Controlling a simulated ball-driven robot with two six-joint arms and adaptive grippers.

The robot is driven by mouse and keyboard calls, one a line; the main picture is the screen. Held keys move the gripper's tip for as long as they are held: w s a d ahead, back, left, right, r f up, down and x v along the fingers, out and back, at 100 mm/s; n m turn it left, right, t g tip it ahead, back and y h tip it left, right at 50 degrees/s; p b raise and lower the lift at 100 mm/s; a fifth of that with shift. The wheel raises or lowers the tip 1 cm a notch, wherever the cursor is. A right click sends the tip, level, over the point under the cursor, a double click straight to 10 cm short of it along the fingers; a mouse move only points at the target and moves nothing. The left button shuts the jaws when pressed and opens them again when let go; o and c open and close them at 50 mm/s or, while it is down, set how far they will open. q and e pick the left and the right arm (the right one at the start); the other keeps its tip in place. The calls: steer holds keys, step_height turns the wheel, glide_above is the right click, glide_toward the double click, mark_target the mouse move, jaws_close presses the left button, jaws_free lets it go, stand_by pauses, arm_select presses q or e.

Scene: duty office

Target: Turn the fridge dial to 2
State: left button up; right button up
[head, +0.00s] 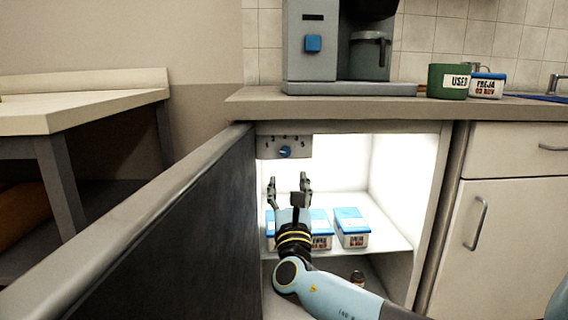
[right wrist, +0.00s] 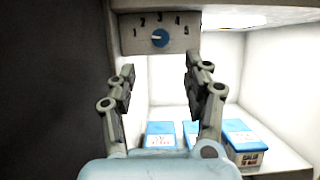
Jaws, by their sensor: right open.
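The fridge dial is a small round blue knob (head: 285,152) on a grey panel (head: 264,147) at the top left inside the open fridge. In the right wrist view the dial (right wrist: 160,38) has the numbers 1 to 5 in an arc over it, and its pale mark seems to point left, towards 1. My right gripper (head: 289,181) is inside the fridge opening, below the dial and apart from it. In the right wrist view its two fingers (right wrist: 160,66) are spread, with nothing between them, and the dial shows above and beyond the tips. My left gripper is out of view.
The open fridge door (head: 165,225) stands close to the left of my right arm. Several blue-lidded boxes (head: 351,228) sit on the shelf below the gripper. The counter (head: 380,104) above holds a coffee machine (head: 305,60), a green mug (head: 449,82) and another box (head: 486,86).

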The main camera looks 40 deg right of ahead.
mark_target(285, 154)
steer(key=x, duration=0.9)
steer(key=shift+f, duration=0.15)
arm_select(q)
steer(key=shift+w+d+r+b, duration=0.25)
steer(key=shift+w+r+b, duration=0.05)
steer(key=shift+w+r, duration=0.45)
arm_select(e)
steer(key=shift+w+d+r, duration=0.2)
steer(key=shift+w+d, duration=0.15)
steer(key=shift+c, duration=0.2)
jaws_close()
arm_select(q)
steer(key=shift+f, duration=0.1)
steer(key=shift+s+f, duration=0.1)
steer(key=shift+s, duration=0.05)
